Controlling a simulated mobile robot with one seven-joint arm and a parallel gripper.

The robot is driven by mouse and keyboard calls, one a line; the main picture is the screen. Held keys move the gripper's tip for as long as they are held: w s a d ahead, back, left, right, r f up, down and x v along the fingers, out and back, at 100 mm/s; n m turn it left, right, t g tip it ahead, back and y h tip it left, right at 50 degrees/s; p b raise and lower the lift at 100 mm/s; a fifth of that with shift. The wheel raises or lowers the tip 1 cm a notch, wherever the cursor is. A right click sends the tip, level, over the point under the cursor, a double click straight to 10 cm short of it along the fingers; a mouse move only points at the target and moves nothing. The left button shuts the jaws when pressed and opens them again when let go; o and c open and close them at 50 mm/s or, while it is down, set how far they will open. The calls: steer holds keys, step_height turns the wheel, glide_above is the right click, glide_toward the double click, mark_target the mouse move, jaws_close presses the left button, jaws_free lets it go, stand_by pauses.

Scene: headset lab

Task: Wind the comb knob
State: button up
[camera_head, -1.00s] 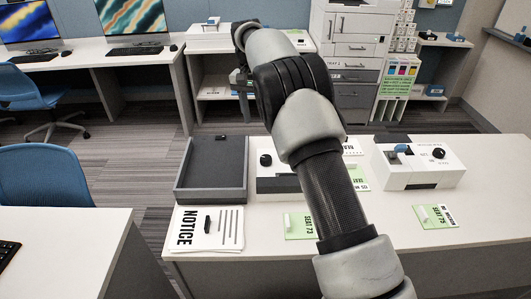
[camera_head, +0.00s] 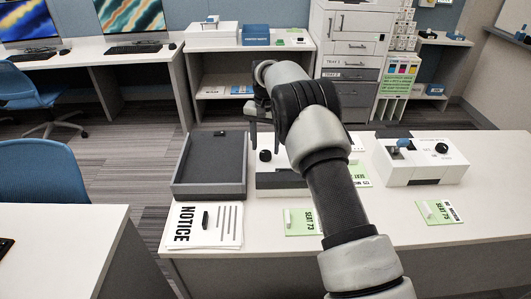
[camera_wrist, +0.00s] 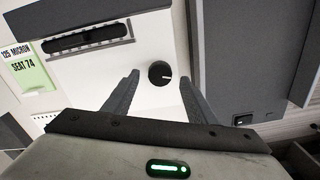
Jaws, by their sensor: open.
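A black round knob (camera_head: 265,155) stands on the white machine (camera_head: 281,164) on the table, partly behind my arm. In the wrist view the knob (camera_wrist: 159,73) has a short white mark pointing right and sits on the machine's white face (camera_wrist: 105,68), beside a black slotted bar (camera_wrist: 88,40). My gripper (camera_wrist: 159,77) is open and empty, its fingers on either side of the knob in that view. Whether they reach its height is unclear. In the head view the gripper (camera_head: 262,122) is above the machine's back left part, mostly hidden by my arm.
A dark grey tray (camera_head: 212,165) lies left of the machine; it fills the right of the wrist view. A notice sheet (camera_head: 204,226) with a small black object lies in front. A second white machine (camera_head: 425,172) with a blue lever and black knob stands right. Green cards lie on the table.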

mark_target(266, 155)
steer(key=shift+f, duration=1.35)
steer(key=c, duration=1.1)
steer(key=shift+o, duration=0.2)
steer(key=shift+r+m, duration=0.1)
steer(key=shift+m, duration=0.3)
steer(key=shift+m+p, duration=0.75)
steer(key=shift+m, duration=0.15)
steer(key=m+p, duration=0.1)
steer(key=m, duration=0.1)
steer(key=shift+m, duration=0.4)
steer(key=m+p, duration=0.1)
steer(key=m, duration=0.5)
